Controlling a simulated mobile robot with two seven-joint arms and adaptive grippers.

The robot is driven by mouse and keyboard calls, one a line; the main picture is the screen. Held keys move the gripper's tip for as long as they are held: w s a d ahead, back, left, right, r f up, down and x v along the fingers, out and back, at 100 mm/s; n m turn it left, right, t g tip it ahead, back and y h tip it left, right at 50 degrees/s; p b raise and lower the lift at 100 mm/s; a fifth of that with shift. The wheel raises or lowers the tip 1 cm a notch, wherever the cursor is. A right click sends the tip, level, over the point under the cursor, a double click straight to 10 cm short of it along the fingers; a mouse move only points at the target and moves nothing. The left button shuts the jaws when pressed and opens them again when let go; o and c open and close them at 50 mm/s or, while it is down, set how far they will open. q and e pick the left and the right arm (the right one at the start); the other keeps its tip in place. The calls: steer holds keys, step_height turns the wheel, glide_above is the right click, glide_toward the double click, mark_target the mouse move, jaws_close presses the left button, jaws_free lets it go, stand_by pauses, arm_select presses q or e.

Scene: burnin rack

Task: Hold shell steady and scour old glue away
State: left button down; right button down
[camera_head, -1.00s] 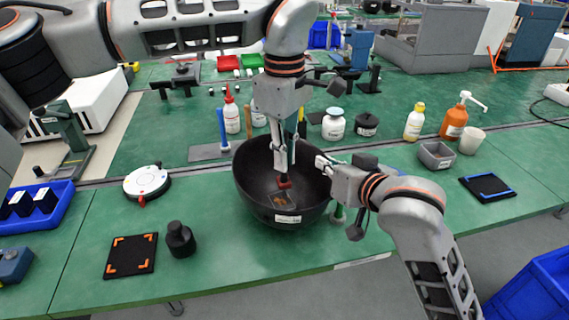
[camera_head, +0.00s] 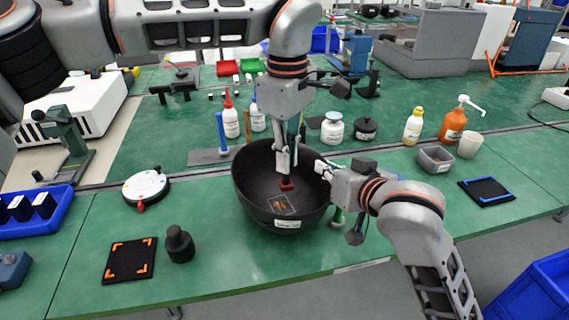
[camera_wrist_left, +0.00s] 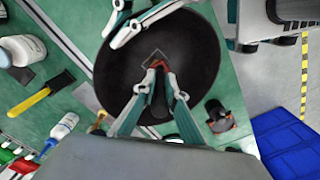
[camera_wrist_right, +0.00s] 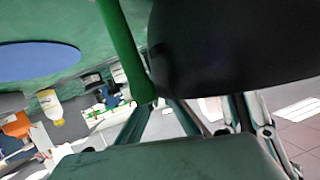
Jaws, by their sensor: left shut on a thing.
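The black bowl-shaped shell (camera_head: 250,190) sits on the green bench with a white label on its near side. Inside is a small square patch (camera_head: 284,205) with orange marks, taken as the old glue. My left gripper (camera_head: 284,160) points down into the shell, shut on a scouring tool with a red-brown head (camera_head: 287,184). The left wrist view shows this head (camera_wrist_left: 158,64) at the edge of the patch (camera_wrist_left: 151,55); contact is unclear. My right gripper (camera_head: 325,168) is at the shell's right rim, fingers apart; in the right wrist view the shell (camera_wrist_right: 235,45) is just beyond them.
Bottles (camera_head: 231,120), jars and a grey bin (camera_head: 435,158) stand behind and right of the shell. A round white dial device (camera_head: 146,187), a black knob (camera_head: 179,244) and an orange-cornered mat (camera_head: 130,260) are to the left. The bench front between is clear.

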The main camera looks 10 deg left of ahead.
mark_target(284, 178)
arm_select(q)
steer(key=shift+f, duration=3.65)
steer(key=shift+w+a+f, duration=0.2)
steer(key=shift+w+a, duration=0.2)
steer(key=shift+w, duration=0.25)
steer(key=shift+w+a, duration=0.6)
steer(key=shift+w, duration=0.35)
steer(key=shift+w+a, duration=0.55)
steer(key=shift+w, duration=0.4)
steer(key=shift+s+d, duration=0.5)
steer(key=shift+s, duration=0.4)
steer(key=shift+s+d, duration=0.45)
steer(key=shift+s, duration=0.4)
steer(key=shift+s+d, duration=0.5)
steer(key=shift+s, duration=0.4)
steer(key=shift+a, duration=0.3)
steer(key=shift+w+a, duration=0.5)
steer(key=shift+w, duration=0.4)
steer(key=shift+w+a, duration=0.55)
steer(key=shift+w, duration=0.3)
steer(key=shift+w+a, duration=0.5)
steer(key=shift+w, duration=0.4)
steer(key=shift+s+d, duration=0.55)
steer(key=shift+s, duration=0.35)
steer(key=shift+s+d, duration=0.55)
steer(key=shift+s, duration=0.35)
steer(key=shift+s+d, duration=0.55)
steer(key=shift+s, duration=0.35)
steer(key=shift+r, duration=3.95)
